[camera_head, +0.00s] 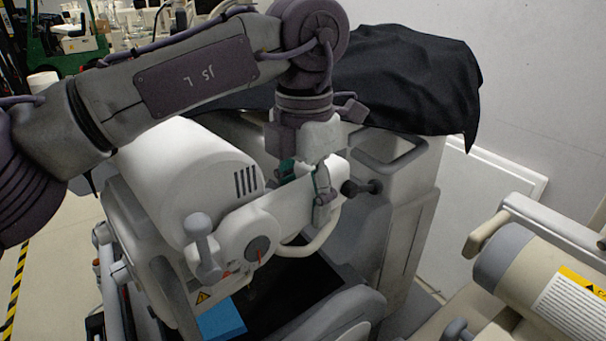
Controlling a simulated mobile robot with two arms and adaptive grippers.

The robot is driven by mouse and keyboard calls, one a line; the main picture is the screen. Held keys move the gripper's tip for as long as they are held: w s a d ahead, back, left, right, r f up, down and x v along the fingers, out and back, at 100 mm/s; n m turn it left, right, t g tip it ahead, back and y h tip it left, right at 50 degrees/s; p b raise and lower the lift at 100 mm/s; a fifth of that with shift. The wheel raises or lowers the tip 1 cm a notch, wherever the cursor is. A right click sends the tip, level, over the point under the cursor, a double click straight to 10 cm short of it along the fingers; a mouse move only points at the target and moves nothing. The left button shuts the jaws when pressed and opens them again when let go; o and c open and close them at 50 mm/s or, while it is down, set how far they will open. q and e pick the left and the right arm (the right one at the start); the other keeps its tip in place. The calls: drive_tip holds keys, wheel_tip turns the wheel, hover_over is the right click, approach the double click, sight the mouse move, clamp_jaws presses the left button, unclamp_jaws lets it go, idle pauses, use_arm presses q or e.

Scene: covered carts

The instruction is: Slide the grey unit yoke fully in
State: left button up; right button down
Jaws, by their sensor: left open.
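The grey unit (390,235) is a pale grey wheeled machine in the middle of the view. Its yoke (285,208) is a light bar beside a large white rounded housing (180,180), with a round dark knob and a grey lever at its near end. My left gripper (306,184) points down from above at the far end of the yoke. Its jaws are open, with fingers close to the bar on either side; I cannot tell whether they touch it. My right gripper is not in view.
A black cover (405,75) drapes over the back of the grey unit. A curved handle (315,240) and a dark knob (362,187) lie close to my gripper. A beige machine (545,270) stands at the lower right. A blue item (220,320) sits below the yoke.

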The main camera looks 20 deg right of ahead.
use_arm(q)
wheel_tip(320, 180, up, 12)
drive_tip(key=shift+a+f, duration=0.1)
drive_tip(key=shift+f, duration=0.15)
